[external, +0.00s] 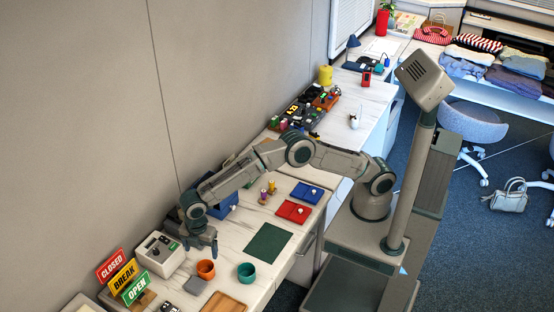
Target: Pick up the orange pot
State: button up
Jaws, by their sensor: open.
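The orange pot (206,270) stands upright on the light marbled counter (235,232), near its lower end. It is a small round cup with an open top. My gripper (202,247) hangs over the counter just above and behind the orange pot, pointing down. Its fingers are apart and I see nothing held between them. The gap between the fingers and the pot is hard to judge from this angle.
A teal pot (246,273) stands right of the orange one. A white box (160,254) and the signs (124,274) stand at left. A dark green mat (269,243) lies to the right.

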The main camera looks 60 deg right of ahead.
aim_at(205, 266)
notch_tip(205, 266, down, 4)
jog(key=shift+r, duration=0.25)
jog(key=f, duration=0.1)
jog(key=f+p, duration=0.1)
jog(key=f, duration=0.2)
jog(key=shift+s+a+f, duration=0.25)
jog(key=shift+s+f, duration=0.1)
jog(key=shift+s, duration=0.05)
jog(key=shift+f, duration=0.4)
jog(key=c, duration=1.1)
